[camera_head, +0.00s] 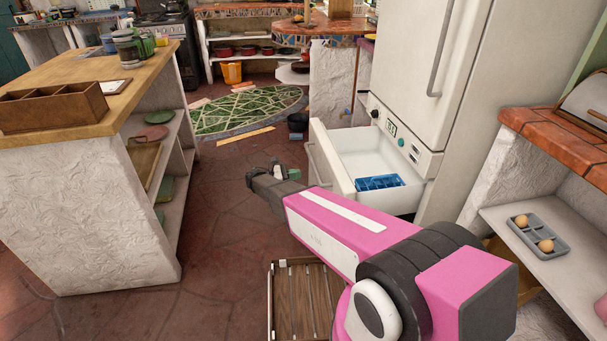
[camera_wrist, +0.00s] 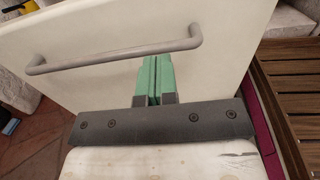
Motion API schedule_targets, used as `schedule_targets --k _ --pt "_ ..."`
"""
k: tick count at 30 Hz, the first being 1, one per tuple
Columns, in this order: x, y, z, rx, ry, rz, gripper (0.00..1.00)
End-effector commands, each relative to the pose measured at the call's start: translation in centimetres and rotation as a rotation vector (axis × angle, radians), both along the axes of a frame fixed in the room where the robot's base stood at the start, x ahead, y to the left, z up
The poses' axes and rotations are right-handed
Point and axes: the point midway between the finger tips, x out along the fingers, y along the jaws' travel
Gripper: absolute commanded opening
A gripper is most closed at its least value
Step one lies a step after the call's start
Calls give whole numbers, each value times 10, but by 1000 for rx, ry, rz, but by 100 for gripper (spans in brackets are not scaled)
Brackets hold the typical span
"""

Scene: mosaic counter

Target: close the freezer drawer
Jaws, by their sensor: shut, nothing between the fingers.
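The white freezer drawer (camera_head: 362,153) is pulled out from the bottom of the white fridge-freezer (camera_head: 425,85). A blue ice tray (camera_head: 380,182) lies inside it. In the wrist view the drawer front (camera_wrist: 100,40) fills much of the picture, with its grey bar handle (camera_wrist: 115,54) across it. My gripper (camera_head: 278,172) is in front of the drawer, to its left in the head view. In the wrist view its green fingers (camera_wrist: 154,60) are together and empty, pointing at the drawer front just below the handle. I cannot tell whether the fingertips touch it.
A white island with a wooden top (camera_head: 80,78) stands at the left. A slatted wooden crate (camera_head: 300,300) is on the floor near my arm. A white shelf (camera_head: 555,235) with a grey tray is at the right. Tiled floor between island and drawer is open.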

Motion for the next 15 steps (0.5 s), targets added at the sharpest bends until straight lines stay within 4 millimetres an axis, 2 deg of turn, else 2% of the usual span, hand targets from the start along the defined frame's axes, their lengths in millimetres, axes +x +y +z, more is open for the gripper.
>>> schedule_targets --k 15 --pt "9 -94 1 2 -2 -4 0"
